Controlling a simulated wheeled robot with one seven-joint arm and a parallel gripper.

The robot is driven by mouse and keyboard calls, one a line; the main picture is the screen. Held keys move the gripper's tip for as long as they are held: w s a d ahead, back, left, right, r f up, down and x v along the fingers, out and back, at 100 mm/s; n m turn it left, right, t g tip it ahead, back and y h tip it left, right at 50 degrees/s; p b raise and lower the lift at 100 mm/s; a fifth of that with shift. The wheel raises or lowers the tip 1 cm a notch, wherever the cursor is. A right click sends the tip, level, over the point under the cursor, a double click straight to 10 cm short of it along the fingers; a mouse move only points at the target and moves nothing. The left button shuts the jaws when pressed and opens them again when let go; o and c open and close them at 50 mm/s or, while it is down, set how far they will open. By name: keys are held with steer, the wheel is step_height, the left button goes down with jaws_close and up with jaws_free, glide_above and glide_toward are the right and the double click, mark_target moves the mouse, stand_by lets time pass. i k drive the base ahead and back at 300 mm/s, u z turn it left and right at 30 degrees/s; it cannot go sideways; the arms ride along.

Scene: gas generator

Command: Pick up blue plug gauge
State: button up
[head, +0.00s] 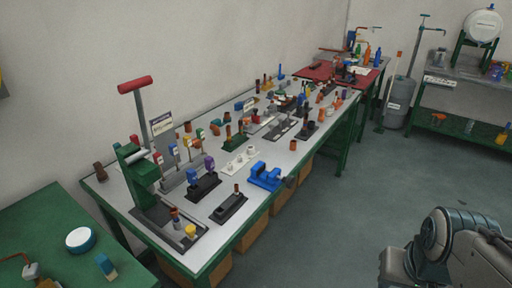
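I cannot tell for certain which item is the blue plug gauge; several small blue things show in the head view. A small blue piece with a pale lower end (107,266) is on the green table at lower left. A blue vise-like block (264,176) sits at the front edge of the long workbench. A small upright blue piece (281,71) is near the bench's far end. My arm shows at lower right, away from the bench; its gripper is not in view.
The long grey-topped workbench (120,190) is crowded with fixtures and small parts. A green press with a red handle (136,84) stands at its left end. A white round item with a blue side (80,240) is on the green table (40,222). Floor (340,215) right of the bench is clear.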

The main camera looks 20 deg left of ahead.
mark_target(192, 178)
steer(key=u, duration=0.05)
steer(key=i, duration=0.9)
steer(key=u, duration=1.1)
steer(key=i, duration=0.7)
steer(key=u, duration=0.8)
